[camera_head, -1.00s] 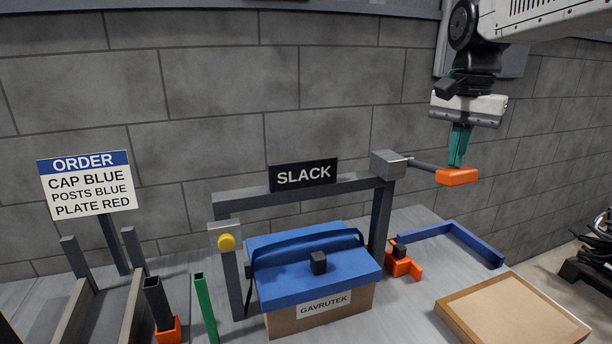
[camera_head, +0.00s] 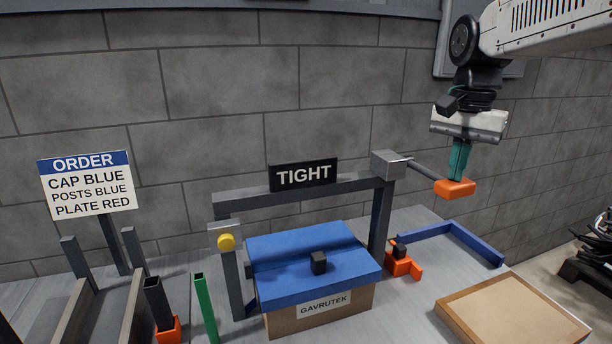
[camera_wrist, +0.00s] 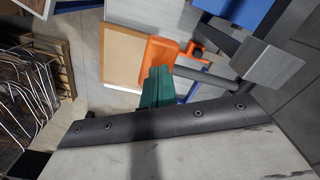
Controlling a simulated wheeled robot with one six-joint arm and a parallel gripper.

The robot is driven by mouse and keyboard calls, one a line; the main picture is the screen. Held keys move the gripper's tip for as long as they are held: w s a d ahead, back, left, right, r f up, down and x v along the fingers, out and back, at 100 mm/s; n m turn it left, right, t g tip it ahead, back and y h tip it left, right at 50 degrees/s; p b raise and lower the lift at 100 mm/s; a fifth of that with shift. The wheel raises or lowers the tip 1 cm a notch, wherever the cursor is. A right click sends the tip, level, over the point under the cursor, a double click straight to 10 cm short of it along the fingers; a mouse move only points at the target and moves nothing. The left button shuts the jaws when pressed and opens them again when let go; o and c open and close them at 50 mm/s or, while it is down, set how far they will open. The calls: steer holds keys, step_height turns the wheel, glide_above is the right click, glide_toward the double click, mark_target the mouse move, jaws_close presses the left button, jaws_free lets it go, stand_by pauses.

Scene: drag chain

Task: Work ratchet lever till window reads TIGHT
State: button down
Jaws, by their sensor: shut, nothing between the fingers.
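The window (camera_head: 303,175) on the dark frame reads TIGHT in the head view. The ratchet lever (camera_head: 428,171) is a dark rod from a grey housing (camera_head: 388,164), ending in an orange handle (camera_head: 455,188), and it slopes down to the right. My gripper (camera_head: 458,172) is shut with nothing between its green fingers. Its fingertips are right over the orange handle and look to touch its top. In the wrist view the green fingers (camera_wrist: 157,88) overlap the orange handle (camera_wrist: 156,58). Below the frame, a blue-lidded box (camera_head: 315,265) marked GAVRUTEK stands on the bench.
An order sign (camera_head: 88,184) stands at the left. A yellow button (camera_head: 226,242) is on the frame's left post. Orange holders (camera_head: 402,262), a blue angle piece (camera_head: 465,242), a green post (camera_head: 205,310) and a wood-edged board (camera_head: 512,312) are on the bench.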

step_height(320, 180, up, 14)
stand_by(0.7)
stand_by(1.2)
steer(key=s+d+f+n, duration=0.1)
steer(key=s+f+n, duration=0.2)
steer(key=s+f, duration=0.8)
steer(key=s+d+f+n+t, duration=0.1)
steer(key=s+f+n, duration=0.3)
steer(key=s+f, duration=0.8)
steer(key=s, duration=0.3)
steer(key=shift+d, duration=0.25)
steer(key=shift+f, duration=0.1)
